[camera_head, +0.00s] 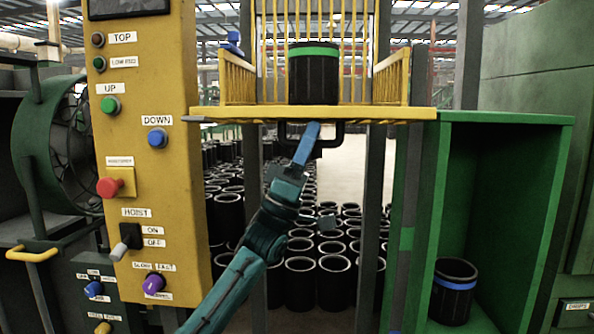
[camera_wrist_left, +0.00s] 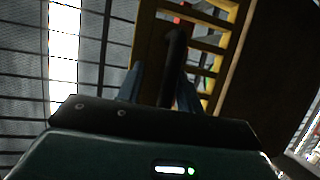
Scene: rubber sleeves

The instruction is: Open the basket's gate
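The yellow basket (camera_head: 238,80) stands raised at the top centre of the head view, with upright bars at its back and sides. Its front has no upright bars; a flat yellow board (camera_head: 380,113) runs along there. A black handle (camera_head: 338,136) hangs under this board. My left gripper (camera_head: 312,130) reaches up to the handle from below. In the left wrist view its two blue fingers stand apart, with the black handle bar (camera_wrist_left: 175,50) between them, nearer the right finger. I cannot tell whether they touch it. My right gripper is not in view.
A black sleeve with a green band (camera_head: 314,75) stands in the basket. A yellow control panel (camera_head: 150,60) with buttons is at left. A green cabinet (camera_head: 505,118) at right holds a blue-banded sleeve (camera_head: 453,292). Many black sleeves (camera_head: 302,285) stand on the floor behind.

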